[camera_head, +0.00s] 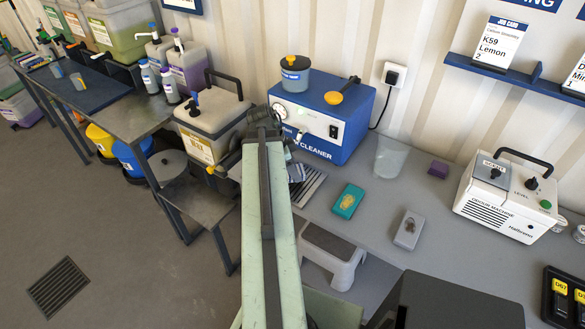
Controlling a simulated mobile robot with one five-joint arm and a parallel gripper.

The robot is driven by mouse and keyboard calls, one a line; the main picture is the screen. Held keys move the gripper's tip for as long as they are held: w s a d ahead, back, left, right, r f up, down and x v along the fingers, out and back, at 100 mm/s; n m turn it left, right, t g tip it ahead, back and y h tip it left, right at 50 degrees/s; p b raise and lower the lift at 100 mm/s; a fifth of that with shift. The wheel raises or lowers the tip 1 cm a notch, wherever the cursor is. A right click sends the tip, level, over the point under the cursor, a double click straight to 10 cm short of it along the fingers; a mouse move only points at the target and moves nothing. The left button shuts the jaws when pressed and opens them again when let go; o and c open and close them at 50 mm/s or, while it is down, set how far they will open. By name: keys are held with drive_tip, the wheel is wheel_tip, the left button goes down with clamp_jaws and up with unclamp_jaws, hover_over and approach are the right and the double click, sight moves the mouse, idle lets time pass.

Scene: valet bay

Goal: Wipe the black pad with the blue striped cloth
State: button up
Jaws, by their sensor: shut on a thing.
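My gripper (288,150) is at the far end of my pale green arm, low over the counter in front of the blue cleaner machine. My arm hides most of its fingers. It is shut on the blue striped cloth (297,173), which shows only in part just right of my arm. I cannot make out the black pad for certain; my arm hides the counter there.
The blue cleaner machine (330,125) stands behind. A teal tray (349,201), a grey tray (409,230), a clear container (390,160) and a purple block (438,169) are to the right. A white odour machine (507,200) stands far right. A lidded tank (208,125) is left.

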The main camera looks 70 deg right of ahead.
drive_tip(key=shift+r+p, duration=2.8)
drive_tip(key=shift+r, duration=0.15)
wheel_tip(320, 180, up, 3)
drive_tip(key=p, duration=0.3)
drive_tip(key=shift+r, duration=0.1)
